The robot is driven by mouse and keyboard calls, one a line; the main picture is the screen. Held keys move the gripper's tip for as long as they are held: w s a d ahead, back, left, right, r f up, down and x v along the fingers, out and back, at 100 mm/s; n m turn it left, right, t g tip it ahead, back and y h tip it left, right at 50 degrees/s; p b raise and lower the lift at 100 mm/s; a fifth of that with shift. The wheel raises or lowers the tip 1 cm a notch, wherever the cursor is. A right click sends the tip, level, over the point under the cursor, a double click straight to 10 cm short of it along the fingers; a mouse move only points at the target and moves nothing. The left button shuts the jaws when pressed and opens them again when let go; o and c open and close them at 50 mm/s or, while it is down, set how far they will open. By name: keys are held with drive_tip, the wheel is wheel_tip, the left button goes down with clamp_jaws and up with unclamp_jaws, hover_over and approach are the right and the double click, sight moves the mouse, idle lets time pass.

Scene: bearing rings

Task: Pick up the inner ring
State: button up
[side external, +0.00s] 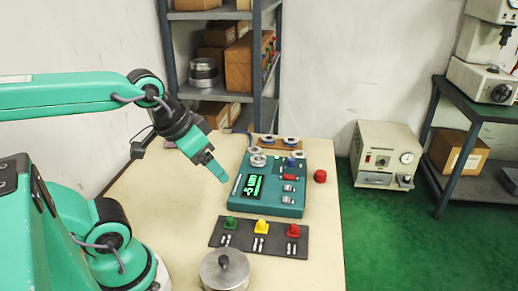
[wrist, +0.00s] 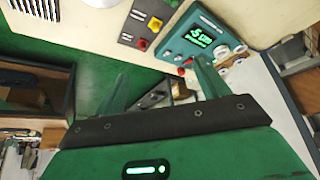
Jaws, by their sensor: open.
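My gripper (side external: 215,170) is open and empty, hanging above the table to the left of the teal gauge box (side external: 272,208). In the wrist view its two teal fingers (wrist: 161,72) stand apart with nothing between them. Small silvery rings show: one pair (side external: 256,155) at the back left of the gauge box, and two more (side external: 290,140) on a brown wooden tray behind it. Which of them is the inner ring I cannot tell. In the wrist view some pale rings (wrist: 222,53) appear small beside the gauge box (wrist: 188,38), right of the fingers.
A dark mat (side external: 228,240) in front of the gauge box carries green, yellow and red blocks and small pins. A lidded metal pot (side external: 225,272) stands at the table's front. A red knob (side external: 320,176) sits right of the box. The table's left part (side external: 170,200) is clear.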

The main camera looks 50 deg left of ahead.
drive_tip(key=w+a+n+g, duration=0.15)
drive_tip(key=w+a, duration=0.25)
drive_tip(key=w, duration=0.4)
drive_tip(key=w+a+m+g, duration=0.15)
drive_tip(key=w+a, duration=0.25)
drive_tip(key=w, duration=0.4)
drive_tip(key=w+a+f+g, duration=0.1)
drive_tip(key=w+a+f, duration=0.2)
drive_tip(key=a, duration=0.1)
drive_tip(key=w+a+f+n, duration=0.1)
drive_tip(key=w+a+f, duration=0.3)
drive_tip(key=w+a+f+g, duration=0.1)
drive_tip(key=w+a+f, duration=0.2)
drive_tip(key=a+f, duration=0.1)
drive_tip(key=shift+w+a+f+n+g, duration=0.15)
drive_tip(key=shift+f+n+g, duration=0.15)
drive_tip(key=shift+n, duration=0.1)
drive_tip(key=shift+w+a+f, duration=0.1)
drive_tip(key=shift+a+f, duration=0.1)
drive_tip(key=shift+f, duration=0.1)
drive_tip(key=shift+f, duration=1.2)
